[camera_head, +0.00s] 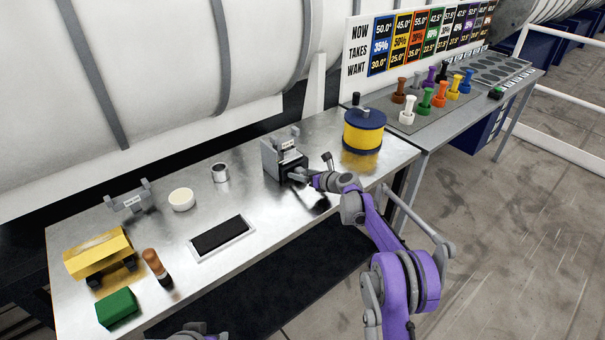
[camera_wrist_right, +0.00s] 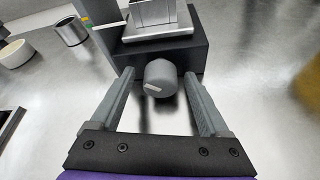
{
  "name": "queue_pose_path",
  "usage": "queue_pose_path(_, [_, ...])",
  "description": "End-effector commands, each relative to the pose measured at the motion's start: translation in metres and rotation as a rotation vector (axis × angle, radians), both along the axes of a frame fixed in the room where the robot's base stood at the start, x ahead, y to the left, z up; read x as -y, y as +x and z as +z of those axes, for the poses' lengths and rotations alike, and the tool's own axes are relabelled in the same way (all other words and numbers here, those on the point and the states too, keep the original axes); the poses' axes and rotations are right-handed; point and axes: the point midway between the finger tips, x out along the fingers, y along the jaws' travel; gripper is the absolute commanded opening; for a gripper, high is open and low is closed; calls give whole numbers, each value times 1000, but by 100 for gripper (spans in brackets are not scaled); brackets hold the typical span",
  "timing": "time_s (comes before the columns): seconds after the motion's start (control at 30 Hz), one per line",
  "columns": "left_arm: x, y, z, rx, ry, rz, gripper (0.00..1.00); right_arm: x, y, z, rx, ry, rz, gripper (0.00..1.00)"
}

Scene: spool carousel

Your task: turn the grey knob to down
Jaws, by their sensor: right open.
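The grey knob (camera_wrist_right: 160,78) is a round cap with a short white mark toward its lower left in the right wrist view. It sits on the front of a dark block (camera_wrist_right: 172,50) with a silver piece on top. In the head view this block (camera_head: 291,167) stands near the back of the metal table. My right gripper (camera_wrist_right: 160,92) is open, with one finger on each side of the knob and visible gaps between. In the head view my right gripper (camera_head: 303,177) is at the block's front, and the knob is hidden or too small to see.
A blue and yellow spool (camera_head: 363,131) stands right of the block. A metal cup (camera_head: 220,173), a white round piece (camera_head: 181,200) and a black framed pad (camera_head: 220,237) lie to its left. A yellow block (camera_head: 98,255) and green block (camera_head: 117,307) are at the near left.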

Motion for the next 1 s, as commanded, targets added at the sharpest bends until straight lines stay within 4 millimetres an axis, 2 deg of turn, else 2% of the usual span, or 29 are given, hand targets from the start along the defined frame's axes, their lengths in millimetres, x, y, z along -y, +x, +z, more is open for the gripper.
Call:
queue_pose_path(0.23, [0,0,0,0,0,0,50,0,0,-1,0,0,0,79])
queue_pose_path(0.67, [0,0,0,0,0,0,50,0,0,0,0,0,0,2])
queue_pose_path(0.83, [0,-2,-4,-3,0,0,50,-1,-1,-2,17,-23,0,0])
queue_pose_path(1.0, [0,-9,-24,-18,0,0,50,-2,-2,-6,139,-193,-2,0])
